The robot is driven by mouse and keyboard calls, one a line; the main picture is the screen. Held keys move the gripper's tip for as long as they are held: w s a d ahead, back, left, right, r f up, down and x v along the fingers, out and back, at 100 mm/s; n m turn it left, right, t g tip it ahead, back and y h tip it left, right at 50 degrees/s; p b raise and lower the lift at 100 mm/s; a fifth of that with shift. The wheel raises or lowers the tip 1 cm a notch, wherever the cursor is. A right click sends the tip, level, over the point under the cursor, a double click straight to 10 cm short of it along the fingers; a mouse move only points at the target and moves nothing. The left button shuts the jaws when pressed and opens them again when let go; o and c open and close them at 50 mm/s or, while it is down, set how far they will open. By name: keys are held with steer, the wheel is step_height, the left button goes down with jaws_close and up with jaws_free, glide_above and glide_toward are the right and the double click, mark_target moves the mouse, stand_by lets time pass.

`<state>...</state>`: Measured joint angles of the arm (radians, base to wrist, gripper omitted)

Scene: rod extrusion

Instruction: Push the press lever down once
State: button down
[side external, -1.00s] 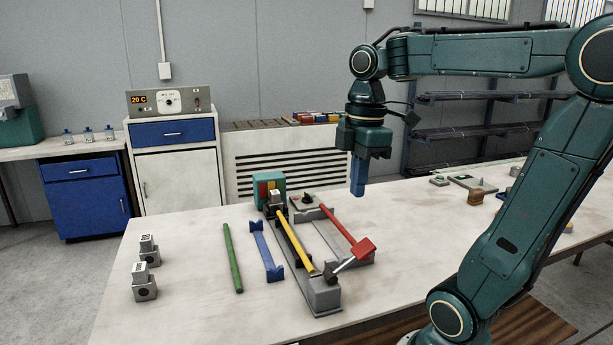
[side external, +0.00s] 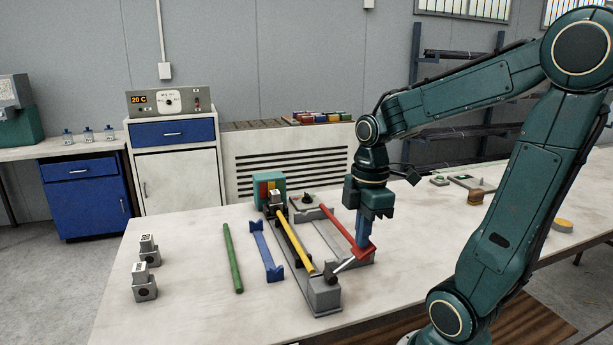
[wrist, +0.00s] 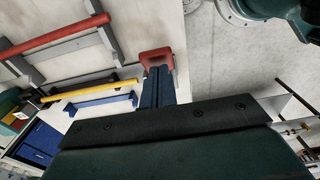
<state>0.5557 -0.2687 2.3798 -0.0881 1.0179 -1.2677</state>
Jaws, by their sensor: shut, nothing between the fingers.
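The press (side external: 325,293) is a long grey frame on the table with a yellow rod (side external: 294,245) lying along it. Its lever (side external: 345,265) is a short grey arm sloping up to the right from the front end, tipped with a red grip (side external: 367,252). My gripper (side external: 362,241) points down with its blue fingers shut and empty, its tips at the red grip. In the wrist view the fingers (wrist: 157,70) reach the red grip (wrist: 156,54). Whether the tips touch it or sit just above, I cannot tell.
A red rod (side external: 338,225) lies on a grey rack right of the press. A blue bracket (side external: 266,250) and a green rod (side external: 232,258) lie to the left. Small grey blocks (side external: 146,268) stand at the table's left. The table's front left is clear.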

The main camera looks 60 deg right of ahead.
steer(key=shift+s+d+f, duration=0.1)
steer(key=shift+d, duration=0.05)
stand_by(0.4)
steer(key=shift+s+d+f, duration=0.45)
steer(key=shift+s+f, duration=0.05)
steer(key=shift+f, duration=0.15)
steer(key=shift+s+d+f, duration=0.3)
steer(key=shift+f, duration=0.55)
steer(key=shift+s+d+f, duration=0.3)
steer(key=shift+s+f, duration=0.05)
steer(key=shift+f, duration=0.45)
steer(key=shift+s+d+f, duration=0.3)
steer(key=shift+f, duration=0.55)
steer(key=shift+s+f, duration=0.1)
steer(key=s+d+r, duration=0.2)
steer(key=r, duration=0.4)
steer(key=s+d+r, duration=0.2)
steer(key=d+r, duration=0.1)
steer(key=r, duration=0.2)
steer(key=shift+s+r, duration=0.35)
steer(key=shift+r, duration=0.05)
